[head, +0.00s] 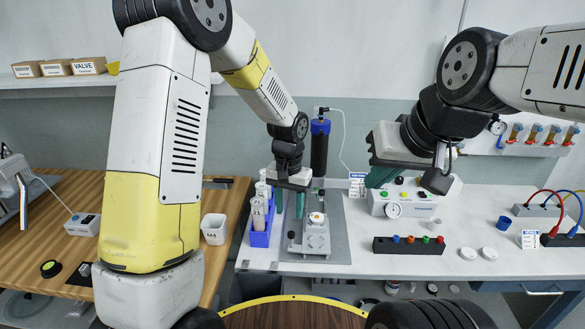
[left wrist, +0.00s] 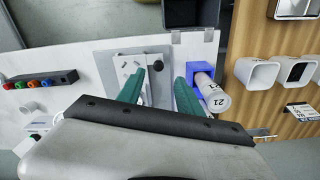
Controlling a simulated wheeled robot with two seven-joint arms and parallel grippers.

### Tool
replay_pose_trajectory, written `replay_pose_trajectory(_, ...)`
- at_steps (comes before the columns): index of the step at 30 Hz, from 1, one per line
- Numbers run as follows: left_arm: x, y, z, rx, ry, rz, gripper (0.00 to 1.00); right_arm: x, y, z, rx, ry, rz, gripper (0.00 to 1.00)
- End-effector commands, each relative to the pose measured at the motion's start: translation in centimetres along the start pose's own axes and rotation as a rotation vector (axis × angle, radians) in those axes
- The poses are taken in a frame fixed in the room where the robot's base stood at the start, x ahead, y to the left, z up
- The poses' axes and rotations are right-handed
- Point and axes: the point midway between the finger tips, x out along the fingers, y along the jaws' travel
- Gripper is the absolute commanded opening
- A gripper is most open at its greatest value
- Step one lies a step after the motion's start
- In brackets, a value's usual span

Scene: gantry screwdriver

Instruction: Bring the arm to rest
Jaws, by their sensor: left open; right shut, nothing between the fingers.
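My left gripper (head: 290,204) reaches over the bench from the left and points down. Its two green fingers are apart with nothing between them, above the grey plate (head: 338,252) between the blue rack and the metal fixture (head: 316,236). In the left wrist view the open fingers (left wrist: 160,82) show the plate and fixture between and beyond them. My right gripper (head: 378,177) hangs at the upper right, near the gauge box; its green fingers are partly hidden by the gripper body. The fingers are shut and hold nothing.
The blue rack (head: 260,238) with white tubes stands left of the fixture. A gauge box (head: 403,203), a black strip with coloured knobs (head: 409,246) and a blue cup (head: 504,222) are to the right. A black cylinder (head: 319,150) stands behind. A white cup (head: 214,229) is on the wooden top.

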Motion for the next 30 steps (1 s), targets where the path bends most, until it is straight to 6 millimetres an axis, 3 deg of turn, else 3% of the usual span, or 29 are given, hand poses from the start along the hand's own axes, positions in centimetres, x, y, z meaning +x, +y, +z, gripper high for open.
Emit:
replay_pose_trajectory(5, -6.3, -2.2, 2.1, -0.056, 0.091, 0.012, 0.43, 0.0, 0.0, 0.0, 0.0, 0.0, 0.0, 0.0)
replay_pose_trajectory(9, -11.6, -3.9, 5.3, -0.111, 0.177, 0.025, 0.43, 0.0, 0.0, 0.0, 0.0, 0.0, 0.0, 0.0)
replay_pose_trajectory(15, -17.5, -5.3, 10.9, -0.182, 0.304, 0.044, 0.43, 0.0, 0.0, 0.0, 0.0, 0.0, 0.0, 0.0)
replay_pose_trajectory(19, -20.2, -5.7, 14.8, -0.225, 0.389, 0.056, 0.43, 0.0, 0.0, 0.0, 0.0, 0.0, 0.0, 0.0)
replay_pose_trajectory(24, -22.3, -5.6, 19.2, -0.268, 0.489, 0.068, 0.43, 0.0, 0.0, 0.0, 0.0, 0.0, 0.0, 0.0)
replay_pose_trajectory(30, -23.0, -5.2, 21.9, -0.294, 0.552, 0.076, 0.43, 0.0, 0.0, 0.0, 0.0, 0.0, 0.0, 0.0)
